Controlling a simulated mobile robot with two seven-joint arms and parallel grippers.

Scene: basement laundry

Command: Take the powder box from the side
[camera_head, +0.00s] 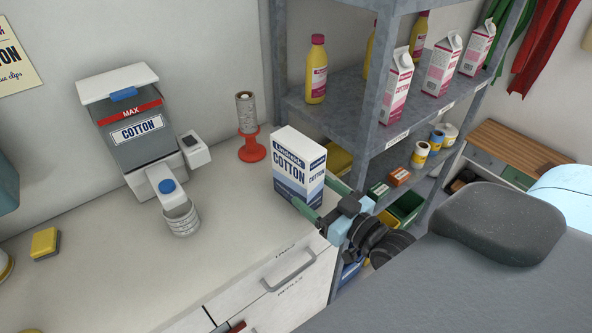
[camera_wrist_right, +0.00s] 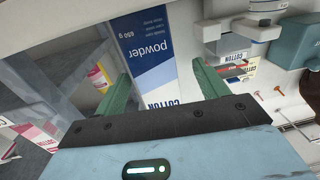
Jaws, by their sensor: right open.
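The powder box (camera_head: 297,168) is a white and blue carton marked COTTON. It stands upright near the right end of the white counter (camera_head: 130,265). My right gripper (camera_head: 321,197) is at the box's right-hand side in the head view, with its green fingers open and pointing at it. In the right wrist view the box (camera_wrist_right: 142,50), with "powder" on its side, shows between the two open fingers (camera_wrist_right: 161,85). I cannot tell whether either finger touches it. My left gripper is not in view.
A grey shelf unit (camera_head: 351,95) with bottles and cartons stands close right of the box. An orange stand (camera_head: 249,147) is behind it. A COTTON dispenser (camera_head: 138,128) with a cup (camera_head: 180,218) and a yellow sponge (camera_head: 45,243) are to the left. The counter front is clear.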

